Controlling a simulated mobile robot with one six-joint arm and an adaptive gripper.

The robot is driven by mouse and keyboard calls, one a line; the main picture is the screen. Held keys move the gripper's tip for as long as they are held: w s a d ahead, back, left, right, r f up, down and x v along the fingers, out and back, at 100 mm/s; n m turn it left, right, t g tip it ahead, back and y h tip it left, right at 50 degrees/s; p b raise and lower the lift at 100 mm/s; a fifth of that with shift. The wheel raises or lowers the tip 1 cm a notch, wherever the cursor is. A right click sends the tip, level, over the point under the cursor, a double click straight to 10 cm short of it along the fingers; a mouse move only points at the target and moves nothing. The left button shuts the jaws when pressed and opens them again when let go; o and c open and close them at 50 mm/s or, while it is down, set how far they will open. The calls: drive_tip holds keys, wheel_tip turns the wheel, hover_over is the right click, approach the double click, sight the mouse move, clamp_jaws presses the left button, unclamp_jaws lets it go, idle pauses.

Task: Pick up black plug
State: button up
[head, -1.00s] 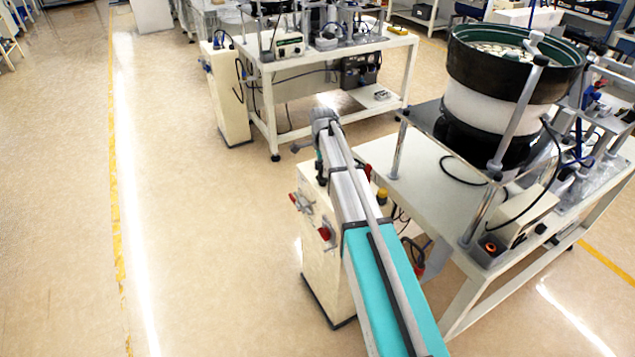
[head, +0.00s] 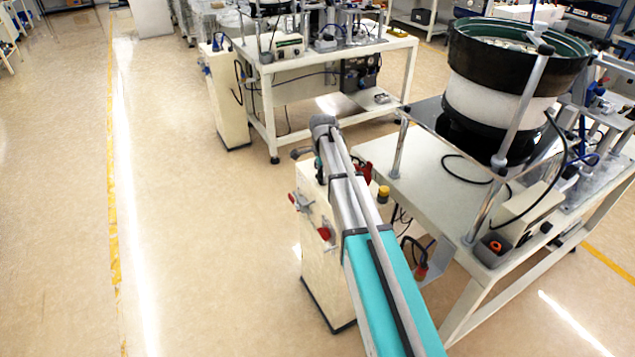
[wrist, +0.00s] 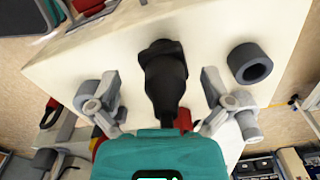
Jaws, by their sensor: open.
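A black plug (wrist: 163,75) shows in the middle of the wrist view, against a pale flat surface (wrist: 110,55). It has a wide dark end and a body that narrows toward my gripper. My gripper (wrist: 160,98) is open in the wrist view. Its two grey fingers stand apart, one on each side of the plug, with gaps between them and it. The teal part at the bottom of the view hides what lies behind it. I cannot make out the plug or my gripper in the head view.
A dark grey ring (wrist: 250,63) lies right of the plug. Red parts (wrist: 182,120) show behind it. Floor at left is clear.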

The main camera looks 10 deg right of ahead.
drive_tip(key=shift+f+b, duration=0.55)
drive_tip(key=shift+f, duration=0.25)
drive_tip(key=shift+c, duration=0.3)
drive_tip(key=c, duration=1.3)
